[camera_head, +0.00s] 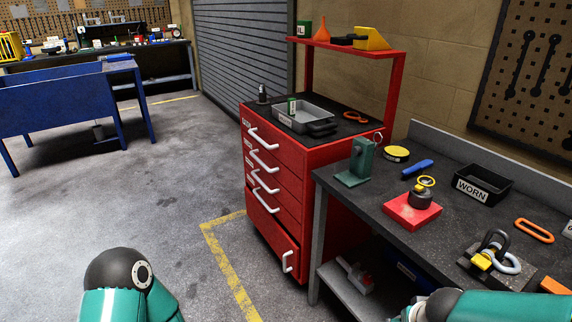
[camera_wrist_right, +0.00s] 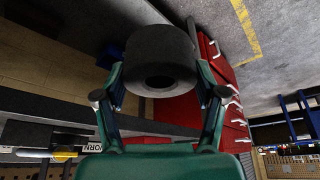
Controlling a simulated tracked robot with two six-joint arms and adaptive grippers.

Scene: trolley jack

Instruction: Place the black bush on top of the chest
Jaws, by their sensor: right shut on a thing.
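The black bush (camera_wrist_right: 160,58), a thick dark ring with a hole through it, is between the two fingers of my right gripper (camera_wrist_right: 157,76) in the right wrist view. The fingers are closed on its sides. I cannot make out the bush in the head view. The chest (camera_head: 285,160) is red with white drawer handles and stands in the middle of the head view. It also shows in the right wrist view (camera_wrist_right: 180,110), partly behind the bush. My left gripper is out of view; only part of that arm shows at the bottom left.
On the chest top are a grey tray (camera_head: 302,121), a dark upright part (camera_head: 262,93) and orange-handled pliers (camera_head: 355,115). A red shelf (camera_head: 345,47) overhangs its back. The dark workbench (camera_head: 385,215) to the right holds a green stand (camera_head: 356,163), a WORN bin (camera_head: 483,183) and a red block (camera_head: 411,213).

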